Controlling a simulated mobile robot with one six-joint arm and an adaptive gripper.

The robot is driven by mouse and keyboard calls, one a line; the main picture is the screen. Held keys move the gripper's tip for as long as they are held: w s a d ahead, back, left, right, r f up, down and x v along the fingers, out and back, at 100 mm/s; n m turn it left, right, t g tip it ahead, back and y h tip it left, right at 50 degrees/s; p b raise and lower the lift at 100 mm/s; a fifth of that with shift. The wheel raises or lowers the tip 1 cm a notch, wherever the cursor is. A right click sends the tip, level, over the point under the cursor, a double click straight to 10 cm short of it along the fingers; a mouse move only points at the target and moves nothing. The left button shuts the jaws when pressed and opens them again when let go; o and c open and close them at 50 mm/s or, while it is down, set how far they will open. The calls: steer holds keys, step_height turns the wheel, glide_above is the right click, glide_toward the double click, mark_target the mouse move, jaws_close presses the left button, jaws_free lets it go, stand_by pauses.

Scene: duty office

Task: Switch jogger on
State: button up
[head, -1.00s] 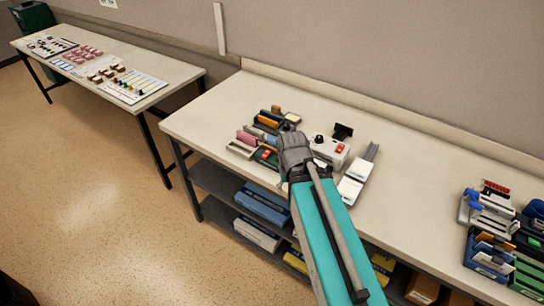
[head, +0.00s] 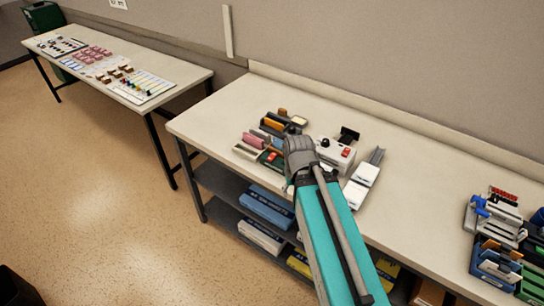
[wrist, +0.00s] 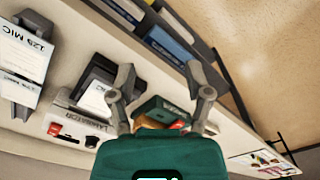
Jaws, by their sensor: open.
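A dark green device with a red switch (head: 272,156) stands on the workbench, just left of my wrist. I take it for the jogger, but no label on it is readable. In the wrist view a dark green box (wrist: 153,106) with a red-orange part lies between and below my fingers, partly hidden by my gripper's body. My gripper (wrist: 160,80) is open and empty above the bench, its fingers spread. In the head view my own wrist hides the fingertips. Contact with the device cannot be told.
A white laminator (head: 333,154) with a red switch stands right of my wrist; its label shows in the wrist view (wrist: 90,128). White "125 MIC" packs (wrist: 22,55) lie beyond it. Coloured file holders (head: 262,132) crowd the left. The bench middle-right is clear.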

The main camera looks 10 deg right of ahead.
steer(key=shift+c, duration=0.2)
jaws_close()
stand_by(1.1)
